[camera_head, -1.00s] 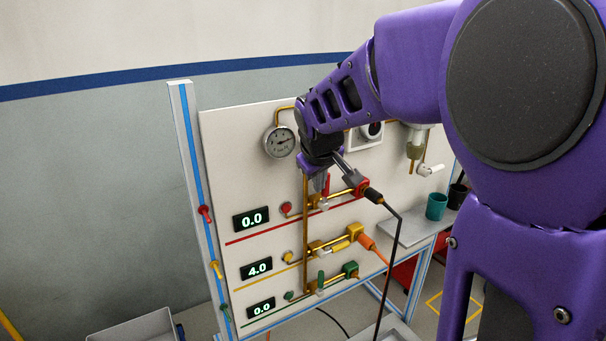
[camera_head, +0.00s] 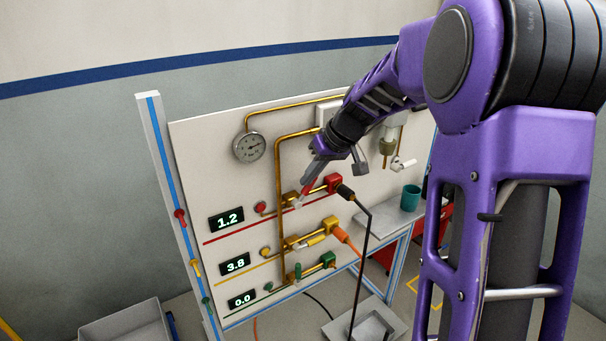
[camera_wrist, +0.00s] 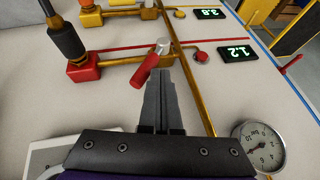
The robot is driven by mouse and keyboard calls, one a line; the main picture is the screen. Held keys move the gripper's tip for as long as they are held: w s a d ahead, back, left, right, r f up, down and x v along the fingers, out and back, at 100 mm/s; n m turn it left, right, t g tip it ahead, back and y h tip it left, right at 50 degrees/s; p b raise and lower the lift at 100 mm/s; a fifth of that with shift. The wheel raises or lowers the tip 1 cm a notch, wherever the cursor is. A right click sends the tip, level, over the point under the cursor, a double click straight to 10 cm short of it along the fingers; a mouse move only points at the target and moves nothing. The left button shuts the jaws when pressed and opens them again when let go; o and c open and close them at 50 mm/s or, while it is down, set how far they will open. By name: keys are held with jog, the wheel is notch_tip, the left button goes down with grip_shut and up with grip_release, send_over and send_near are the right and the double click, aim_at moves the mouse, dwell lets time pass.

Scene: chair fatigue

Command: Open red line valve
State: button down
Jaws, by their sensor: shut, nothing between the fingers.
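The red line valve has a red lever (camera_head: 308,188), which slants up to the right from its silver hub in the head view. In the wrist view the red lever (camera_wrist: 145,70) is tilted off the line of the red pipe (camera_wrist: 120,62). My gripper (camera_wrist: 165,65) is shut and empty, its fingertips right beside the lever and just short of the hub. I cannot tell if they touch it. The red line display (camera_head: 226,220) reads 1.2.
The yellow line display (camera_head: 236,264) reads 3.8 and the green one (camera_head: 242,299) reads 0.0. A black hose plug (camera_head: 346,193) sits at the red line's end. A gauge (camera_head: 249,147) and a vertical brass pipe (camera_head: 281,210) stand close by. A teal cup (camera_head: 410,198) is at right.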

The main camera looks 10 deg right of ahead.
aim_at(313, 186)
jog(key=d+y, duration=0.1)
jog(key=d+f+y, duration=0.1)
jog(key=shift+w+f+m+g+y, duration=0.1)
jog(key=shift+w+m+g+y, duration=0.2)
jog(key=shift+w+m+g, duration=0.1)
jog(key=shift+w+d+f+m+y, duration=0.2)
jog(key=shift+d+f+y, duration=0.15)
jog(key=shift+y, duration=0.25)
jog(key=shift+w+d+f+m+y, duration=0.1)
jog(key=shift+d+f+m+y, duration=0.15)
jog(key=shift+d+y, duration=0.25)
jog(key=f+y, duration=0.1)
jog(key=d+y+b, duration=0.1)
jog(key=f+m+g+y, duration=0.1)
jog(key=shift+w+d+f, duration=0.2)
jog(key=shift+w+f, duration=0.1)
jog(key=shift+f, duration=0.05)
jog(key=shift+d+f, duration=0.1)
jog(key=shift+f, duration=0.1)
jog(key=shift+r, duration=0.15)
